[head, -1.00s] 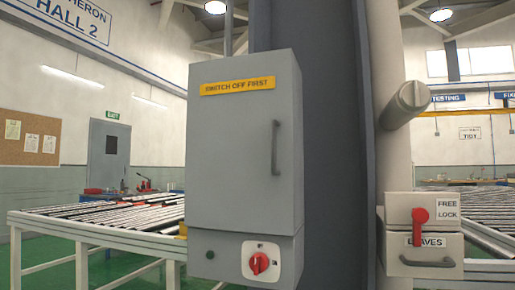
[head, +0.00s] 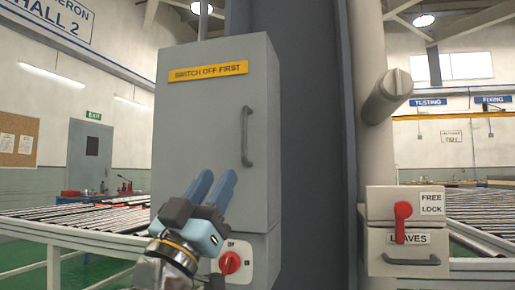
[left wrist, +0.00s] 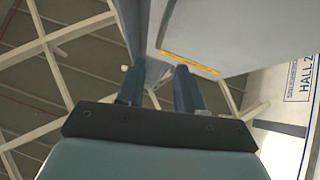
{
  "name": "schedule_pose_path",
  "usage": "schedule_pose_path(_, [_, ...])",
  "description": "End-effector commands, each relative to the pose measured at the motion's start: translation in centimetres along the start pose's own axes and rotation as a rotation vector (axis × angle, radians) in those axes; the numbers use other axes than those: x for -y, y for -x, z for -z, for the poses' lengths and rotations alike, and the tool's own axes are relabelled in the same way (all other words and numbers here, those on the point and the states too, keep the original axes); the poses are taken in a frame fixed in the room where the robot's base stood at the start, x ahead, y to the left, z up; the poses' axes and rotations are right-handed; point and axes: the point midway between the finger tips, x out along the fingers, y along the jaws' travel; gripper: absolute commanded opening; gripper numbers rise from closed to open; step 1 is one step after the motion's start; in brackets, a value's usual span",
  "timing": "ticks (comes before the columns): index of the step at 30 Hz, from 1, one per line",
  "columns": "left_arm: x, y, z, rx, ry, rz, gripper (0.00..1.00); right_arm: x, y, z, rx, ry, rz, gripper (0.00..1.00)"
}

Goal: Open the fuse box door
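The grey fuse box door (head: 200,115) is closed and carries a yellow "SWITCH OFF FIRST" label (head: 208,72). A dark grey vertical handle (head: 247,137) is on the door's right side. Below the door is a red rotary switch (head: 229,263) on a white plate, partly covered by my left gripper. My left gripper (head: 216,178) is in front of the door's lower part, left of and below the handle. Its two blue fingers point up, apart and empty. In the left wrist view the fingers (left wrist: 160,72) are apart, with the box and its label beyond. My right gripper is not in view.
A dark column (head: 312,130) stands behind the box. To the right are a pale post with a round knob (head: 388,95) and a "LEAVES" box (head: 410,250) with a red lever (head: 402,222). A roller table (head: 75,235) stands at the left.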

Motion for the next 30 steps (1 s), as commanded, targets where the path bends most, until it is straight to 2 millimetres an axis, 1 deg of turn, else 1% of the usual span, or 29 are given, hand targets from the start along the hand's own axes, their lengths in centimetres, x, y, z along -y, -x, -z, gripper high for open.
schedule_pose_path(1, [0.0,-0.5,0.3,-0.003,0.0,0.0,0.37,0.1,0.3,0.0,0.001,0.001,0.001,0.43])
schedule_pose_path(5, [-0.1,-2.7,0.3,0.0,0.001,-0.001,0.37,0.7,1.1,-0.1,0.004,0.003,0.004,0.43])
schedule_pose_path(12, [-0.1,-8.4,0.2,0.003,-0.001,-0.001,0.37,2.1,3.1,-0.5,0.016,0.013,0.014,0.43])
schedule_pose_path(15, [0.0,-10.4,0.2,0.002,-0.001,-0.001,0.37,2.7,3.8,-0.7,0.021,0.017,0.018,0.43])
schedule_pose_path(18, [0.0,-12.0,0.1,0.004,-0.001,0.0,0.37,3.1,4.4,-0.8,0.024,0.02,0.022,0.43])
schedule_pose_path(21, [0.0,-13.0,0.0,0.003,0.0,0.0,0.37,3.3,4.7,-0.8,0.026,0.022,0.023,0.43])
schedule_pose_path(24, [0.0,-13.5,-0.1,0.003,0.001,0.0,0.37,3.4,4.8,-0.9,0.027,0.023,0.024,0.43])
schedule_pose_path(30, [0.0,-13.6,-0.2,0.003,0.0,0.0,0.37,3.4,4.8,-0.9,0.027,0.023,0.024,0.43])
